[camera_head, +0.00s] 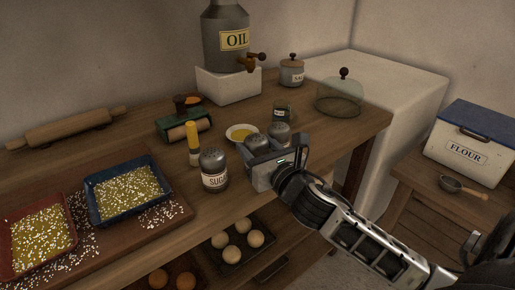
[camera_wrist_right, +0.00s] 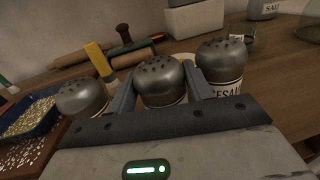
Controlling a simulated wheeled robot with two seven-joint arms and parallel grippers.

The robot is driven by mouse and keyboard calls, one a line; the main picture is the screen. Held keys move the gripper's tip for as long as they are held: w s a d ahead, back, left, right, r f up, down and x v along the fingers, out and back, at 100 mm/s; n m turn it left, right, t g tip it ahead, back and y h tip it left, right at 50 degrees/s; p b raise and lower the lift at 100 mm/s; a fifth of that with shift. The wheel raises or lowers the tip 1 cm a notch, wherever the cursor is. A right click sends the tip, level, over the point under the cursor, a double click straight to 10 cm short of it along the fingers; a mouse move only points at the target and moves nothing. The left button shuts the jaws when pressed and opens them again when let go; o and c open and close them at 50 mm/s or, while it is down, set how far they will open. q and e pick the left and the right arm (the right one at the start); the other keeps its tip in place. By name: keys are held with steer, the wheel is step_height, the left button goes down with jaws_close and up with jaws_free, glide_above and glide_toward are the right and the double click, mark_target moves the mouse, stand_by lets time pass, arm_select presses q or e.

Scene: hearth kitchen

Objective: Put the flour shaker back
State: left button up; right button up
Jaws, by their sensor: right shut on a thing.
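My right gripper (camera_head: 262,158) is shut on a metal-topped shaker (camera_head: 257,142), the middle of three in a row near the table's front edge. In the right wrist view, this shaker's domed, holed lid (camera_wrist_right: 160,78) stands upright between the fingers (camera_wrist_right: 162,88). Its label is hidden, so I cannot read whether it is flour, or tell whether its base touches the table. The sugar shaker (camera_head: 214,170) stands to its left, and another shaker (camera_head: 280,132) with a partly readable "SESA" label (camera_wrist_right: 226,88) stands to its right. My left gripper is not in view.
A yellow-handled brush (camera_head: 194,145), a bowl of yellow liquid (camera_head: 240,132) and a small dark jar (camera_head: 282,108) stand close by. A blue tray (camera_head: 128,192) lies left. A flour bin (camera_head: 469,145) sits on the right-hand stand.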

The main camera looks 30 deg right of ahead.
steer(key=shift+f, duration=0.15)
steer(key=o, duration=0.8)
steer(key=shift+c, duration=0.2)
